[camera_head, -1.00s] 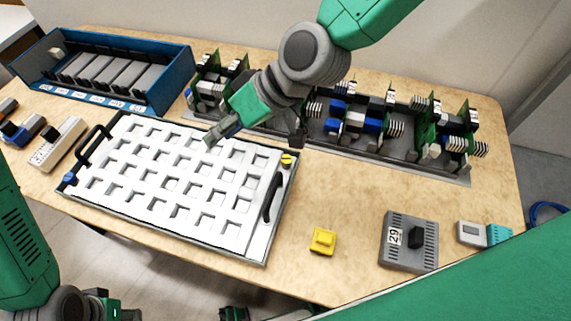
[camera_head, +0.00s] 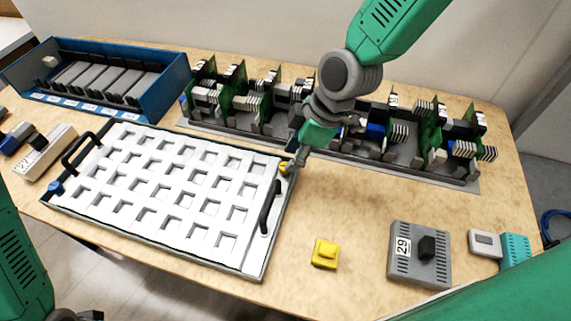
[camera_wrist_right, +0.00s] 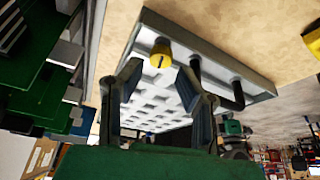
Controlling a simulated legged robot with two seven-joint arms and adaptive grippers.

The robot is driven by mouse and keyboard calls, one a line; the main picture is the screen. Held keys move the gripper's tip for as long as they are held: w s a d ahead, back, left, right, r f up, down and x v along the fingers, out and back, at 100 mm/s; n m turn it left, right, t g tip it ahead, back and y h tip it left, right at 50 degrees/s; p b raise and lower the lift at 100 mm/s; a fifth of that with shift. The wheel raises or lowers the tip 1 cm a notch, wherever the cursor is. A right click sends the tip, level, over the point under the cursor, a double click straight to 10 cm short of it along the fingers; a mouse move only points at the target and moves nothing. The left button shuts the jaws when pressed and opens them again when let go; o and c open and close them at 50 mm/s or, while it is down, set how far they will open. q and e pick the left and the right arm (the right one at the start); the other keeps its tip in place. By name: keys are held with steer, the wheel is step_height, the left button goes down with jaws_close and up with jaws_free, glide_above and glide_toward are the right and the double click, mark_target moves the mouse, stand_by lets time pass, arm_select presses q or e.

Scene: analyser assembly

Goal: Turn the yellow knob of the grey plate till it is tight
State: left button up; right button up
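The grey plate (camera_head: 262,258) lies on the table at the left centre, with a white grid of square openings on it. Its yellow knob (camera_head: 284,168) is at the far right corner and is partly covered by my right gripper (camera_head: 295,163). In the right wrist view the yellow knob (camera_wrist_right: 161,48) stands just beyond the two fingertips, roughly between them. There the right gripper (camera_wrist_right: 158,76) is open and empty, its fingers apart. I see no contact with the knob. Only part of my left arm shows at the lower left edge; its gripper is not visible.
A black handle (camera_head: 270,208) stands close to the knob on the plate's right side. A rack of circuit boards (camera_head: 340,150) runs behind the gripper. A yellow block (camera_head: 325,254) and a grey module marked 29 (camera_head: 420,254) lie to the right. The table between is clear.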

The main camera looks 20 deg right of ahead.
steer(key=shift+x, duration=1.85)
jaws_close()
steer(key=shift+r+m+t+p, duration=0.2)
steer(key=shift+m+t+p, duration=0.2)
steer(key=shift+m+p, duration=0.6)
steer(key=shift+a+f+m+t, duration=0.15)
steer(key=shift+m+t, duration=0.15)
steer(key=shift+m, duration=0.5)
jaws_free()
